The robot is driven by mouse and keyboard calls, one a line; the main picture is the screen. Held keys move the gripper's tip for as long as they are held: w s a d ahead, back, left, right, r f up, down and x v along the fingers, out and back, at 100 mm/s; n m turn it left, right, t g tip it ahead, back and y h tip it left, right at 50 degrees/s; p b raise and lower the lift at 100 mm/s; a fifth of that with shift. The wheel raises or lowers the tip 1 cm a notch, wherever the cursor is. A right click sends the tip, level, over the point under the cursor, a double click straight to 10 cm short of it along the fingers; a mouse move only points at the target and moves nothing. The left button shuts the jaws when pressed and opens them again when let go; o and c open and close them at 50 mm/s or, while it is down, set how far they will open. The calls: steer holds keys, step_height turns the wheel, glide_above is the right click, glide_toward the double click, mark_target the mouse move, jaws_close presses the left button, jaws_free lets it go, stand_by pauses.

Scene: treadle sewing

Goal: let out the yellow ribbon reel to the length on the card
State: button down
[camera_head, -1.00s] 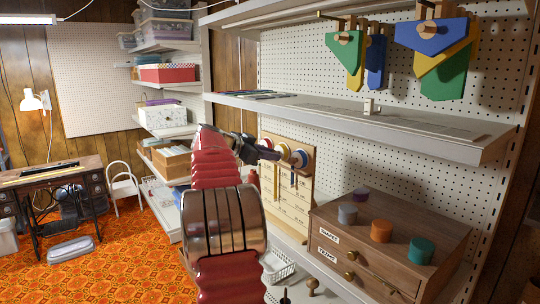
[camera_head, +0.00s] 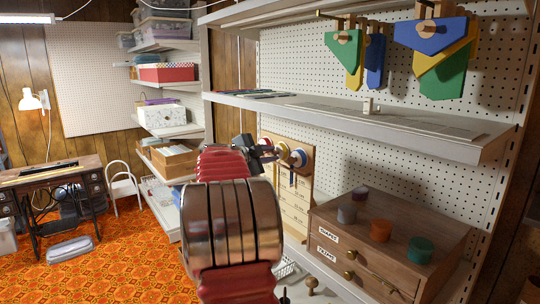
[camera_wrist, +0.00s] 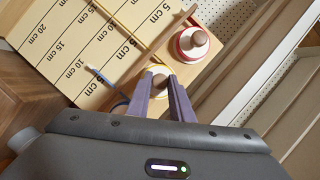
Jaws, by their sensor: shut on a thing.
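The yellow ribbon reel (camera_wrist: 155,70) sits on the wooden reel board, and the purple-grey fingers of my gripper (camera_wrist: 160,84) are closed around its brown knob in the wrist view. The fingers hide much of the reel. A red reel (camera_wrist: 191,42) with a brown knob is beside it, up and right. The pale board (camera_wrist: 95,45) carries printed lengths in cm, from 5 to 20. A blue ribbon (camera_wrist: 98,74) hangs over it; the blue reel (camera_head: 299,158) shows in the head view. My gripper (camera_head: 268,151) is at the reels there. I cannot make out a separate card.
A wooden drawer unit (camera_head: 335,225) with several coloured spools on top stands right of the reel board. A shelf (camera_head: 440,135) runs above, with coloured pattern pieces (camera_head: 437,40) hanging higher. A sewing table (camera_head: 50,175) is at the far left. Open carpet lies left of my arm.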

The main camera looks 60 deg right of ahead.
steer(key=shift+s+f+m, duration=0.2)
steer(key=shift+s+m, duration=0.1)
steer(key=shift+m, duration=0.2)
steer(key=shift+f+h, duration=0.1)
steer(key=shift+h, duration=0.2)
steer(key=c, duration=1.9)
jaws_free()
steer(key=o, duration=0.3)
steer(key=shift+w, duration=0.1)
steer(key=v, duration=1.3)
steer(key=shift+a, duration=0.4)
steer(key=shift+o, duration=0.2)
